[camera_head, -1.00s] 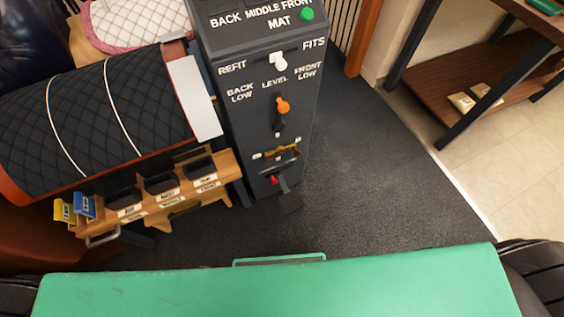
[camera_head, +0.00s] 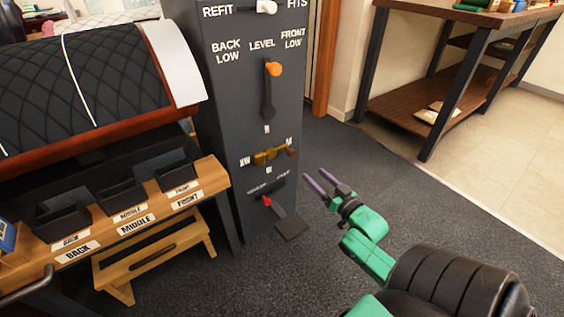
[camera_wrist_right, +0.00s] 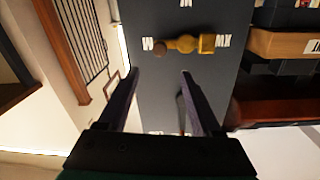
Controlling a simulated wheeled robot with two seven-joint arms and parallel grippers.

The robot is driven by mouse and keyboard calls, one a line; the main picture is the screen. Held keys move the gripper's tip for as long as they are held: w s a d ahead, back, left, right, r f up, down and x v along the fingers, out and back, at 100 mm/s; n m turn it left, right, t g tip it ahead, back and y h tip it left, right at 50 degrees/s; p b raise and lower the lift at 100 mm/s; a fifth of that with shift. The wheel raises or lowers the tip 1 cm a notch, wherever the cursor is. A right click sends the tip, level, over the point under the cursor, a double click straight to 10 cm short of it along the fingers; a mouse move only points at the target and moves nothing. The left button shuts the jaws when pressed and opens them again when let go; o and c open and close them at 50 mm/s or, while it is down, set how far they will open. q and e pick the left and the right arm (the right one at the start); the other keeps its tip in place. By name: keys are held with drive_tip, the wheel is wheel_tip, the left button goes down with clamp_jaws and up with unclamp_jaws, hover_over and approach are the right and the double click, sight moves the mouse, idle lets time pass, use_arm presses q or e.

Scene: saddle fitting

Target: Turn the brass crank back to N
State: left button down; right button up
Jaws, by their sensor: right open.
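The brass crank (camera_head: 268,155) is on the front of the dark grey cabinet (camera_head: 230,110). Its arm lies nearly level, with a brown knob (camera_head: 291,151) at the right end, beside a small label that looks like M. XW stands at the left; the small letters above and below are hard to read. My right gripper (camera_head: 314,176) is open and empty, right of the crank and a little lower, apart from it. In the right wrist view, the crank (camera_wrist_right: 188,44) and its knob (camera_wrist_right: 158,47) show beyond the open fingers (camera_wrist_right: 160,73). My left gripper is not in view.
A wooden rack with bins (camera_head: 200,205) stands left. Open floor (camera_head: 360,170) lies right, before a workbench (camera_head: 440,115).

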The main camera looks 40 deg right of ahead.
sight(293, 155)
drive_tip(key=w+b, duration=0.1)
drive_tip(key=w, duration=0.3)
drive_tip(key=w+b, duration=0.1)
drive_tip(key=w, duration=0.2)
drive_tip(key=w+b, duration=0.2)
drive_tip(key=w, duration=0.2)
drive_tip(key=shift+w+d+f, duration=0.2)
drive_tip(key=shift+w+d, duration=0.15)
drive_tip(key=shift+d, duration=0.05)
drive_tip(key=shift+w+r, duration=0.1)
drive_tip(key=shift+w, duration=0.15)
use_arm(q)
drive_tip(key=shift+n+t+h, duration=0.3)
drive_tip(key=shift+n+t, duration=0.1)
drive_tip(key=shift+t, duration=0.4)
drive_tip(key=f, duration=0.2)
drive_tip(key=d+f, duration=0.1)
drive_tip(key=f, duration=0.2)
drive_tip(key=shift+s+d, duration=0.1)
use_arm(e)
clamp_jaws()
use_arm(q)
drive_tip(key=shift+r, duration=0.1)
